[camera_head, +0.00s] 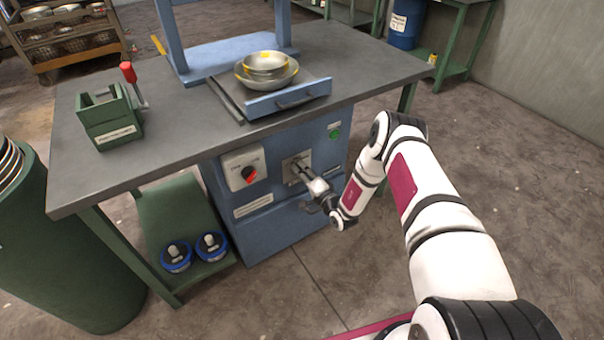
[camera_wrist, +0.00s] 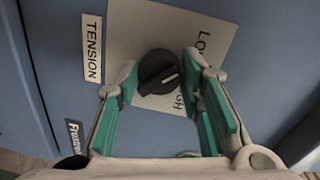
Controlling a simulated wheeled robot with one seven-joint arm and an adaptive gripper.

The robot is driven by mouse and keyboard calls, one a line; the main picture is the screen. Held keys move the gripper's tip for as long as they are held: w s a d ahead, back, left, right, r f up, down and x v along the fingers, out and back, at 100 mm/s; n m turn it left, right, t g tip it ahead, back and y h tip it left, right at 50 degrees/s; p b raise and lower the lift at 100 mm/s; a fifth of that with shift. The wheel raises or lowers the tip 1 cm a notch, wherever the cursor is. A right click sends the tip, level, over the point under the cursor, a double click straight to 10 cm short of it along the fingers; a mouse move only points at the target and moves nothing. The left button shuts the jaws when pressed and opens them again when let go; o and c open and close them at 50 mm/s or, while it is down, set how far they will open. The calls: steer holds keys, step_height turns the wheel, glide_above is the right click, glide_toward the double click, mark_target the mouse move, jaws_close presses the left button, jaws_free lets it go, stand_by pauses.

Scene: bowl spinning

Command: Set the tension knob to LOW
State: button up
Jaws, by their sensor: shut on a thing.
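The black tension knob (camera_wrist: 158,72) sits on a pale plate (camera_wrist: 205,30) on the blue cabinet front. In the wrist view, the plate reads LOW at upper right and HIGH at lower right, partly covered by a finger. The knob's pale mark is on its lower right part, nearer the HIGH side. A TENSION label (camera_wrist: 92,50) is left of the plate. My gripper (camera_wrist: 160,75) has its two fingertips on opposite sides of the knob, shut on it. In the head view, my gripper (camera_head: 300,172) reaches the plate (camera_head: 291,162) and largely hides the knob.
A red and black switch (camera_head: 249,174) is left of the gripper, and a green button (camera_head: 335,133) is above right. A green box (camera_head: 107,122) with a red-knobbed lever stands at left.

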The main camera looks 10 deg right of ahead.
steer(key=o, duration=1.2)
steer(key=shift+c, duration=0.2)
steer(key=shift+s, duration=0.1)
steer(key=v, duration=1.1)
steer(key=shift+s, duration=0.35)
steer(key=shift+d+r, duration=0.1)
